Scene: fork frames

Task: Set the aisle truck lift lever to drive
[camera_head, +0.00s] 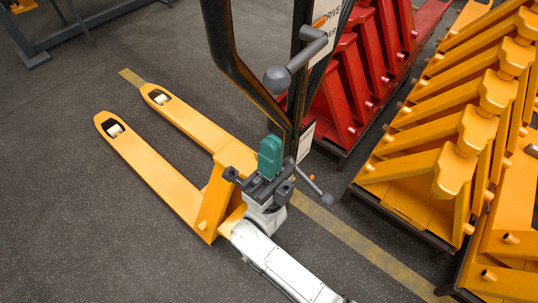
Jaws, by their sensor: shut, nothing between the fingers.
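The yellow aisle truck (165,140) stands on the dark floor, its two forks pointing to the upper left. A grey lever (301,53) with a round knob (277,79) is mounted high on its black upright frame. The lever slants down and left from its pivot. A plate beside the pivot (327,20) reads "DRIVE", with more lettering partly hidden; an orange mark is next to it. My gripper (270,152) has teal fingers, closed together and empty. In the picture it is below the grey knob, apart from it, and covers part of the truck's base.
A thin rod with a dark ball (327,199) shows just right of my gripper; what it belongs to is unclear. Red racks (345,100) stand behind the frame, and yellow racks (415,185) fill the right. Floor at the lower left is clear.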

